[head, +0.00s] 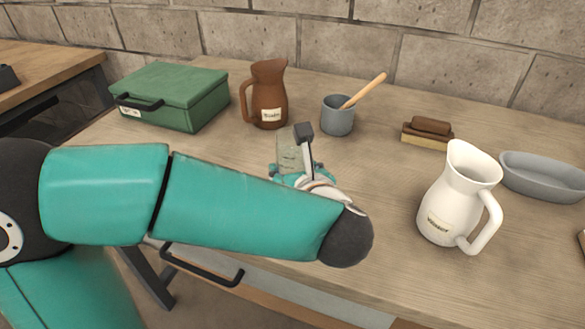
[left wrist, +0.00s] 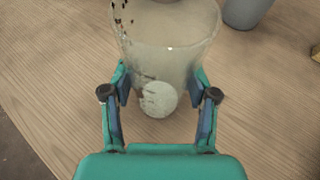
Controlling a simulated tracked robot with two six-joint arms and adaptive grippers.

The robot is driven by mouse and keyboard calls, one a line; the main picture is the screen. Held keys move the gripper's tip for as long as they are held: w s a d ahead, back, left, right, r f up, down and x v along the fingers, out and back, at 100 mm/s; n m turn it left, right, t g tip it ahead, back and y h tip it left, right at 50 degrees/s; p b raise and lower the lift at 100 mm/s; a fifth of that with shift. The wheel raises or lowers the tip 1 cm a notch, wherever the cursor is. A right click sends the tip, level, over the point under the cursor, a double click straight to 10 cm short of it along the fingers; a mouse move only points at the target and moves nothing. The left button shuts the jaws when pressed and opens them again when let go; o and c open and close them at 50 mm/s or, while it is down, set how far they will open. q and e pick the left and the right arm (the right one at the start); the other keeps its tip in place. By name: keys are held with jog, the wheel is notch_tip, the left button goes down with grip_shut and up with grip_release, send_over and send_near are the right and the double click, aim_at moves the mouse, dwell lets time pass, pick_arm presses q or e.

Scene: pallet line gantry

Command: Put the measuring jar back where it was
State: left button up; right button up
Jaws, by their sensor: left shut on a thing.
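The measuring jar (left wrist: 168,40) is a clear, see-through vessel with dark speckled marks on its side. My left gripper (left wrist: 160,88) is shut on it, one finger on each side, in the left wrist view. In the head view, part of the jar (head: 289,152) shows behind my left arm, and the left gripper (head: 300,177) is mostly hidden by that arm. I cannot tell whether the jar's base touches the table. My right gripper is not in view.
On the wooden table (head: 390,185) stand a green case (head: 175,95), a brown jug (head: 268,95), a grey mug (head: 338,117) with a wooden-handled tool, a brush (head: 428,132), a white pitcher (head: 450,195) and a grey oval dish (head: 540,178). Bare tabletop lies between the mug and pitcher.

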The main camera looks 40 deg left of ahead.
pick_arm(q)
jog(key=o, duration=1.3)
jog(key=shift+o, duration=0.2)
jog(key=shift+r+p, duration=0.2)
jog(key=shift+p, duration=0.15)
jog(key=v, duration=1.2)
jog(key=shift+f, duration=0.15)
jog(key=shift+s, duration=0.1)
